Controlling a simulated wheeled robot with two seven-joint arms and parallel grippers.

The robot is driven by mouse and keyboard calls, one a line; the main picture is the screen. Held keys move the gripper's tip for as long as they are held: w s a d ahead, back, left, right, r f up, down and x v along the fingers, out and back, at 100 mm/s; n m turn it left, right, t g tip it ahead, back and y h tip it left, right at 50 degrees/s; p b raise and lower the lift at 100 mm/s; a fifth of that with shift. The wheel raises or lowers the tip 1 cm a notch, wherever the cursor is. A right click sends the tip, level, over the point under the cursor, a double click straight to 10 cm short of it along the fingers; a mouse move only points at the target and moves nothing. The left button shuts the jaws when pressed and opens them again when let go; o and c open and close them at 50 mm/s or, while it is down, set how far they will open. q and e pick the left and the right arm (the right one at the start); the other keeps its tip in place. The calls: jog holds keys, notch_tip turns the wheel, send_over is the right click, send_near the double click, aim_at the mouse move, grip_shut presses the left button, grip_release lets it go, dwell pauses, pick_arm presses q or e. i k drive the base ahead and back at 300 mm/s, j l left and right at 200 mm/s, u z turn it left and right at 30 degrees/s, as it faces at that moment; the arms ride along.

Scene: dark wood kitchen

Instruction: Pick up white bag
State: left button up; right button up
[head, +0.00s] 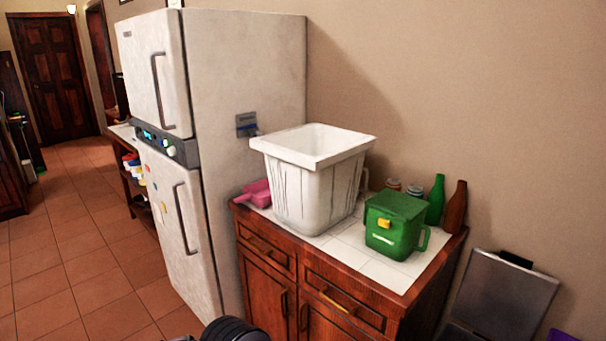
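A white open-topped container (318,190) stands upright on the tiled top of a wooden cabinet. It has a wide square rim, tapered sides with vertical creases, and looks more like a bin or tub than a soft bag. I see no other white bag. Its inner floor is hidden. Neither of my grippers shows in the head view, and nothing is touching the container.
The cabinet (265,273) also holds a pink scoop-like thing (257,194), a green lidded box (395,224), jars, a green bottle (435,200) and a brown bottle (454,207). A white fridge (255,85) stands left. Tiled floor (85,255) at left is open.

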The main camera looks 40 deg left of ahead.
aim_at(314, 169)
jog(key=u, duration=1.45)
jog(key=z, duration=1.3)
jog(key=u, duration=1.3)
jog(key=i+j+u, duration=0.15)
jog(key=i+u, duration=0.25)
jog(key=i, duration=0.15)
